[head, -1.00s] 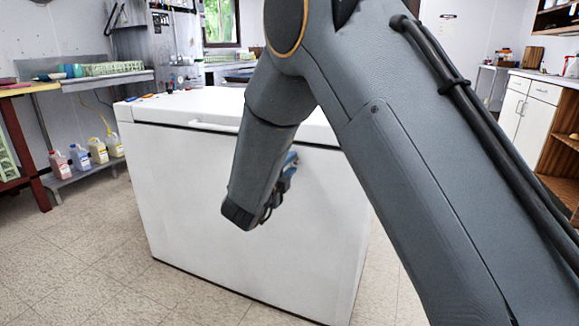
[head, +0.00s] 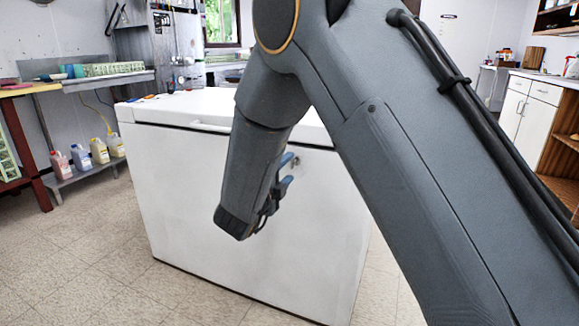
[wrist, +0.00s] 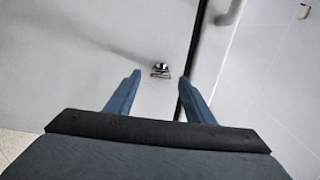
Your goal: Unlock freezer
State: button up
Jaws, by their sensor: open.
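The white chest freezer (head: 190,190) stands in front of me with its lid (head: 185,105) down. A pale handle (head: 210,127) runs along the lid's front edge. The small metal lock (wrist: 160,70) shows on the freezer's front in the wrist view, beyond and between my fingertips. In the head view a small part of the lock (head: 295,161) shows just past my upper finger. My gripper (head: 288,170) is open with two blue fingers, and it also shows in the wrist view (wrist: 158,74). Nothing is between the fingers, and they look apart from the lock.
A few small items (head: 148,97) lie on the lid's back left. Several jugs (head: 98,150) stand on a low shelf at left. White cabinets (head: 530,108) stand at right. The tiled floor (head: 75,260) at front left is clear.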

jog(key=v, duration=0.5)
jog(key=shift+p, duration=0.35)
jog(key=s+a+f+n+g+y, duration=0.1)
jog(key=s+a+n+g+y, duration=0.4)
jog(key=n+y, duration=0.4)
jog(key=s+f+n+g+y, duration=0.1)
jog(key=s+f+n+g, duration=0.25)
jog(key=s+n, duration=0.55)
jog(key=s+d+n+g+h, duration=0.1)
jog(key=s+d+n+g, duration=0.2)
jog(key=s+d, duration=0.35)
jog(key=s+d+f+n+g+h, duration=0.1)
jog(key=s+d+n+g, duration=0.2)
jog(key=s, duration=0.6)
jog(key=s+d+n+g+h, duration=0.1)
jog(key=s+d+n+g, duration=0.1)
jog(key=s+d+n, duration=0.35)
jog(key=s+d+r+m+p, duration=0.1)
jog(key=d+r+m+p, duration=0.2)
jog(key=d+r+p, duration=0.5)
jog(key=s+d+r+m+p, duration=0.2)
jog(key=d+r+m+p, duration=0.2)
jog(key=d+r+p, duration=0.4)
notch_tip(320, 180, up, 5)
jog(key=p, duration=0.9)
jog(key=shift+h, duration=0.4)
